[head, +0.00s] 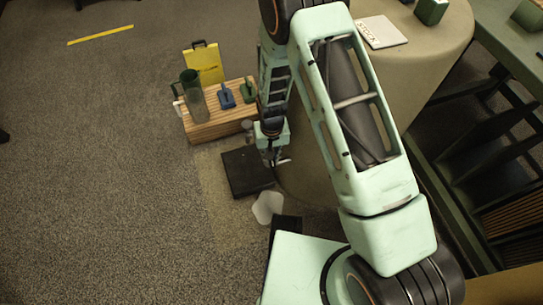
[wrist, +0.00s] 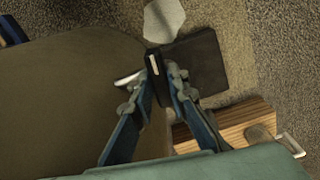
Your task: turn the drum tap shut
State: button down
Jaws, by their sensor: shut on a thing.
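The drum (head: 430,75) is a large beige cylinder behind my arm; its side fills the left of the wrist view (wrist: 60,90). At its side, a small pale metal part of the tap (head: 284,161) shows beside my gripper (head: 271,155). In the wrist view, my gripper (wrist: 163,85) is shut on the tap handle (wrist: 155,66), a dark piece with a white stripe between the fingertips. A silvery part of the tap (wrist: 127,80) shows left of the fingers. The fingers hide the rest of the tap, and I cannot tell how far it is turned.
A black tray (head: 245,173) lies on the floor below the tap, with a whitish piece (head: 267,207) in front. A slatted wooden crate (head: 205,131) bearing a jug (head: 196,100) and small blue and green items stands behind left.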

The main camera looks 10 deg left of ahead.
jog(key=shift+n, duration=0.6)
jog(key=c, duration=1.9)
grip_release()
notch_tip(320, 180, up, 12)
jog(key=shift+r, duration=0.1)
